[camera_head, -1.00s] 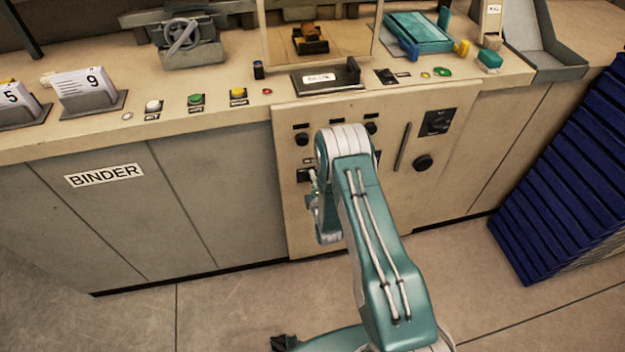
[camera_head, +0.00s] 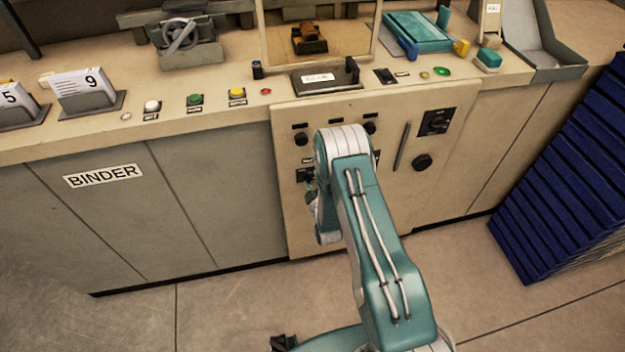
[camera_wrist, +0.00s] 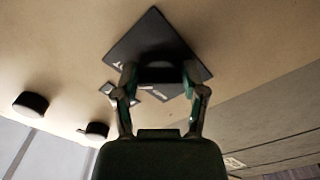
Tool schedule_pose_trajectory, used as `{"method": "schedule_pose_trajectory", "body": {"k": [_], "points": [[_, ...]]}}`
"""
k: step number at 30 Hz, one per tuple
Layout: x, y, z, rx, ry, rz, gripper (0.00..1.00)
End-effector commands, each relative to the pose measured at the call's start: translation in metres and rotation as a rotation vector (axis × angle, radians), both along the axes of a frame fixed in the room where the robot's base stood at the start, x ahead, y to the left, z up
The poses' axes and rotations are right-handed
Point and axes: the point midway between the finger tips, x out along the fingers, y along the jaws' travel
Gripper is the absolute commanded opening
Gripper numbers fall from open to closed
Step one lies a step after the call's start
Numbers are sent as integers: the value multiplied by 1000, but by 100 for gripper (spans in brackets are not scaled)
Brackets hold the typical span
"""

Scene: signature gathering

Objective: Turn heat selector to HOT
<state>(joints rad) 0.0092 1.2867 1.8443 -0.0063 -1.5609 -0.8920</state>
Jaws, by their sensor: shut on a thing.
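The selector has a dark square plate (camera_wrist: 150,45) with a black knob (camera_wrist: 160,72) on it, seen in the wrist view on the cream panel. Pale lettering on the plate is partly visible but too small to read surely. My gripper (camera_wrist: 160,77) has one finger on each side of the knob and is shut on it. Which way the knob points cannot be told.
The cream panel also carries round black knobs (camera_head: 422,162), a slot (camera_head: 402,146) and a dark square dial (camera_head: 436,122). Coloured buttons (camera_head: 194,99) line the counter above. The floor in front is clear.

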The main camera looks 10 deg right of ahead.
Motion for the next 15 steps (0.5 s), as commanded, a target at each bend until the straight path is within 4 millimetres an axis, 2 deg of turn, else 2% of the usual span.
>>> {"method": "schedule_pose_trajectory", "body": {"k": [15], "points": [[-2, 2, -4, 36, 11, 5, 8]]}}
